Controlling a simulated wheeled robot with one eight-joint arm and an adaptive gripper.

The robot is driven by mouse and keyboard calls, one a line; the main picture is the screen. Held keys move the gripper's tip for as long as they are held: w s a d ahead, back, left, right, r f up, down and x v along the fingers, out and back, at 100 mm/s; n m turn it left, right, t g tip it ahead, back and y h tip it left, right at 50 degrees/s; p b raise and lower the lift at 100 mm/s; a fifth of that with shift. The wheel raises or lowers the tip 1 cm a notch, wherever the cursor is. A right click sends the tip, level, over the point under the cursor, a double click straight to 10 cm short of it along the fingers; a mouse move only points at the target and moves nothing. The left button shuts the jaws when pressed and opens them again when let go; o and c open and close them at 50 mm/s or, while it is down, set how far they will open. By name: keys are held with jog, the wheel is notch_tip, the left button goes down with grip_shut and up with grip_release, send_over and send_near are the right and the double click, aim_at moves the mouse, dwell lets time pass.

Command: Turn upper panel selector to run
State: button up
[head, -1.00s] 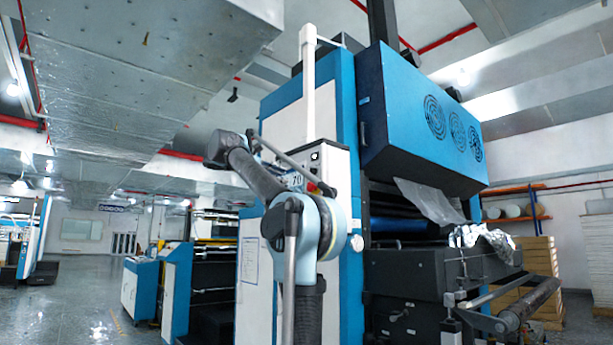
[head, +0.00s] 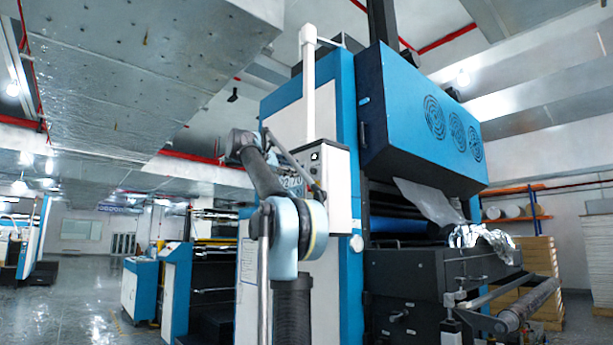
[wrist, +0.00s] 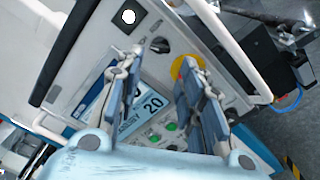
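The control panel (head: 336,190) hangs on the blue and white machine and also fills the middle of the wrist view (wrist: 92,66). Its black selector knob (wrist: 160,45) sits near the panel's top, beside a lit white round lamp (wrist: 128,16). The knob's marked positions are too small to read. My gripper (wrist: 160,70) is open and empty, its two fingers spread in front of the panel. The knob shows just beyond the gap between the fingertips. Contact is not visible. In the head view my arm hides the gripper and the panel's left part.
A yellow-ringed button (wrist: 184,67) lies partly behind the right finger. Pale bar handles run along the panel's sides, one on the right (wrist: 235,50). The big blue hood (head: 415,120) overhangs at right.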

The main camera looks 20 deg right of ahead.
aim_at(313, 171)
jog(key=x, duration=0.8)
jog(key=shift+w+d, duration=0.15)
jog(key=shift+d, duration=0.2)
jog(key=shift+f, duration=0.1)
jog(key=c, duration=0.8)
